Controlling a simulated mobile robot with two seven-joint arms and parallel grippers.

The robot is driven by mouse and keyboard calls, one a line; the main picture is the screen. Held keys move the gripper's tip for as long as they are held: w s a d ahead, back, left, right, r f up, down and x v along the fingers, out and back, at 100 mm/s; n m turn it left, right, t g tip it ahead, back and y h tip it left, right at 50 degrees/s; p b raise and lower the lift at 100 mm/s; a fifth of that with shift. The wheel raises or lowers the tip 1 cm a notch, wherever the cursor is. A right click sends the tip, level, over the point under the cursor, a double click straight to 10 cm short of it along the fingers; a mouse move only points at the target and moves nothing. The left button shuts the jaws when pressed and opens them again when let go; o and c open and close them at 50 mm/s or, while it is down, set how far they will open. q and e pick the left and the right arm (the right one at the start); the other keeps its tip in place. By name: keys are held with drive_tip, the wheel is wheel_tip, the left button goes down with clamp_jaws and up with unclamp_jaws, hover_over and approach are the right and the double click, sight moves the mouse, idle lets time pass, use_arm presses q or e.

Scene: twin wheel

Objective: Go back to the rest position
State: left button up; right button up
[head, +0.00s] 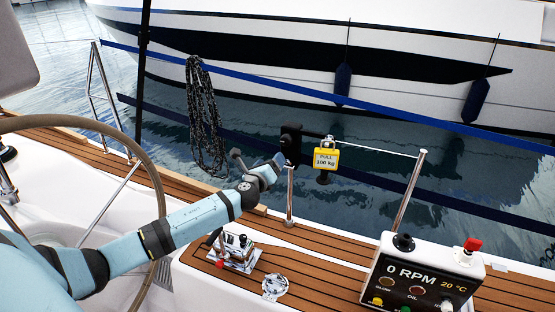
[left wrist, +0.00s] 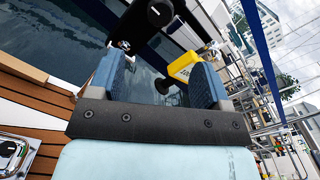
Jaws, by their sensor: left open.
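My left gripper (head: 275,165) is at the end of my light-blue arm, which reaches from the lower left over the side deck to the guard rail. In the left wrist view its two blue fingers (left wrist: 158,76) stand apart, with nothing gripped between them. A black mounted fitting (head: 292,140) is just beyond the fingertips; it also shows in the left wrist view (left wrist: 150,22). Whether the fingers touch it I cannot tell. A yellow block marked "PULL 100 kg" (head: 327,160) hangs beside it, close to one finger in the left wrist view (left wrist: 183,66). My right gripper is not in view.
A steering wheel (head: 150,165) stands at the left, near my arm. A lever panel (head: 235,252) and a control box reading 0 RPM (head: 415,278) are on the teak-topped coaming. A metal stanchion (head: 410,190) and rail line bound the deck; water and another hull lie beyond.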

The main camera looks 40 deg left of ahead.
use_arm(q)
drive_tip(key=s+d+f+n+g+h+p, duration=0.45)
drive_tip(key=s+d+f+n, duration=0.55)
drive_tip(key=s+d, duration=0.4)
drive_tip(key=s+d+n+h+p, duration=0.1)
drive_tip(key=s+d+n, duration=0.3)
drive_tip(key=s, duration=0.3)
drive_tip(key=s+d+f+n+g+h+p, duration=0.1)
drive_tip(key=s+d+n+p, duration=0.1)
drive_tip(key=s+d+n, duration=0.2)
drive_tip(key=s+d+n+g+h+p, duration=0.1)
drive_tip(key=s+d+n, duration=0.4)
drive_tip(key=s, duration=0.5)
drive_tip(key=shift+s+f+n+p, duration=0.25)
drive_tip(key=shift+f+n+p, duration=0.1)
drive_tip(key=shift+p, duration=0.1)
drive_tip(key=shift+d, duration=0.1)
